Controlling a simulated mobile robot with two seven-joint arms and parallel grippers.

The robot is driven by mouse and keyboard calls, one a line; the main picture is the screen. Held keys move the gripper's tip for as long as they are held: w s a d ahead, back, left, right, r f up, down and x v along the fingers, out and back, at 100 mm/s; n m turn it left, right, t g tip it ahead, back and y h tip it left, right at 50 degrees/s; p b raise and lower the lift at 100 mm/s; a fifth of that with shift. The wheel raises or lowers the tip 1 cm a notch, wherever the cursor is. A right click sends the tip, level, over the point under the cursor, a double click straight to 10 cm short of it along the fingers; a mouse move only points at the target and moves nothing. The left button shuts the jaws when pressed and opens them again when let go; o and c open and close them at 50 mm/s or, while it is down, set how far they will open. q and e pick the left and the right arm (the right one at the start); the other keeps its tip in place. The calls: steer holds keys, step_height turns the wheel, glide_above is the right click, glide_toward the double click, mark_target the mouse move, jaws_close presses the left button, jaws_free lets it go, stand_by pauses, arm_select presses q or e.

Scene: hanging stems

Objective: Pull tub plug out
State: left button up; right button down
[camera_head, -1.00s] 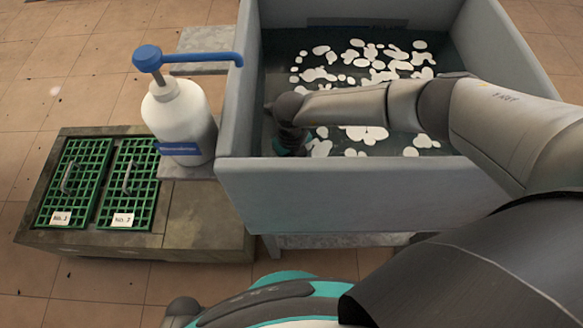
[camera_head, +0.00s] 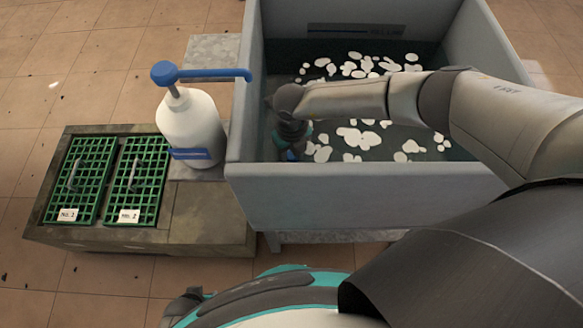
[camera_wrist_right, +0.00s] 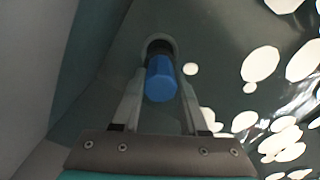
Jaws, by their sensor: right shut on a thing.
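The grey tub (camera_head: 365,200) holds dark water with white foam patches. My right gripper (camera_head: 292,155) reaches down inside the tub near its left wall, its tips partly hidden in the head view. In the right wrist view, my right gripper (camera_wrist_right: 160,95) is shut on the blue tub plug (camera_wrist_right: 161,78), with a finger on each side of it. A round drain ring (camera_wrist_right: 158,46) shows just behind the plug. I cannot tell whether the plug is still seated in it. My left gripper is not in view.
A white pump bottle (camera_head: 190,128) with a blue spout stands on a ledge left of the tub. Two green grates (camera_head: 135,180) with handles and number labels lie on a low stone block (camera_head: 200,215). White foam (camera_head: 360,137) floats right of my gripper.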

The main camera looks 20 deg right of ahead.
step_height(320, 180, up, 32)
steer(key=p, duration=3)
steer(key=shift+r, duration=0.25)
